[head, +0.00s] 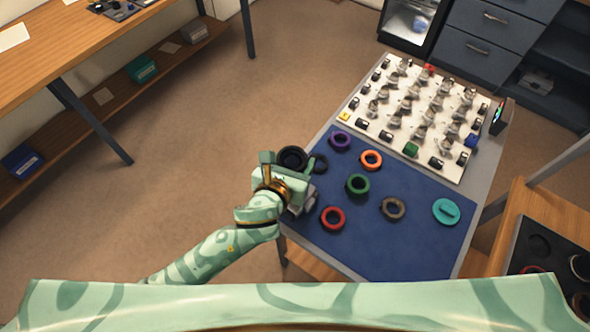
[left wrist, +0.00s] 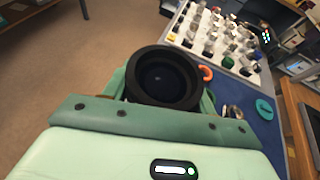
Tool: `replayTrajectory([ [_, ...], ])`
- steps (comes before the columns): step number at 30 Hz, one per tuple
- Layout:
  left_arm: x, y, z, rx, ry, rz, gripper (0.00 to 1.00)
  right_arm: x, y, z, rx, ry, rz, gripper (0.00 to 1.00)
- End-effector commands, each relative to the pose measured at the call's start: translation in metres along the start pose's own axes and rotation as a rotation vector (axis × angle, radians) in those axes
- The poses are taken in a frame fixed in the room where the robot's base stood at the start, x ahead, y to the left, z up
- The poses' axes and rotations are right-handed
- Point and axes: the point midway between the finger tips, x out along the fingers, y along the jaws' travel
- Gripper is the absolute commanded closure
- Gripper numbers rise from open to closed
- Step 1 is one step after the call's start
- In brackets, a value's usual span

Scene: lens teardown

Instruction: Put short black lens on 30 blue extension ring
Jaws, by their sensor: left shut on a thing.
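My left gripper (head: 289,167) is shut on a short black lens (head: 291,158), a dark round barrel held at the left edge of the blue mat. In the left wrist view the black lens (left wrist: 164,77) sits between the green fingers with its round open end showing. A dark, bluish ring (head: 319,164) lies on the mat just right of the gripper, partly hidden by a finger; it may be the blue extension ring, but I cannot read any number. The lens and this ring look apart. My right gripper is not in view.
The blue mat (head: 419,242) carries purple (head: 340,140), orange (head: 371,160), green (head: 357,185), red (head: 332,218) and grey-brown (head: 392,208) rings and a teal disc (head: 446,211). A white board (head: 371,125) with many small parts stands behind. Open floor lies left.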

Motion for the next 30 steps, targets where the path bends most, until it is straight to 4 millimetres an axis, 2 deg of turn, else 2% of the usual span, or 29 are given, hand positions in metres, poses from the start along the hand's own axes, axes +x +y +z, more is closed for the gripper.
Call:
replayTrajectory([
  [4, 0.011, -0.001, -0.007, -0.001, 0.000, 0.000, 0.73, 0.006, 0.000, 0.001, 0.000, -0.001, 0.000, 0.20],
  [9, 0.021, 0.000, -0.033, -0.002, 0.002, -0.001, 0.73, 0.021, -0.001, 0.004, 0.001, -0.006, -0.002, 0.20],
  [20, 0.021, 0.000, -0.035, 0.000, 0.000, -0.001, 0.73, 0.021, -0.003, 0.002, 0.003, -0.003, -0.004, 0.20],
  [21, 0.022, 0.000, -0.036, 0.000, 0.001, 0.000, 0.41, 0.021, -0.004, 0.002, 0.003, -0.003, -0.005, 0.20],
  [23, 0.021, 0.000, -0.035, 0.000, 0.001, 0.000, 0.24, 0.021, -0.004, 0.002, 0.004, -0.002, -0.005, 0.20],
  [24, 0.021, 0.000, -0.035, 0.000, 0.001, 0.000, 0.21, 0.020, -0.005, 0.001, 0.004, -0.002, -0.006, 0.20],
  [30, 0.021, 0.000, -0.035, 0.000, 0.001, 0.000, 0.21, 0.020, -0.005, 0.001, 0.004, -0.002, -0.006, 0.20],
])
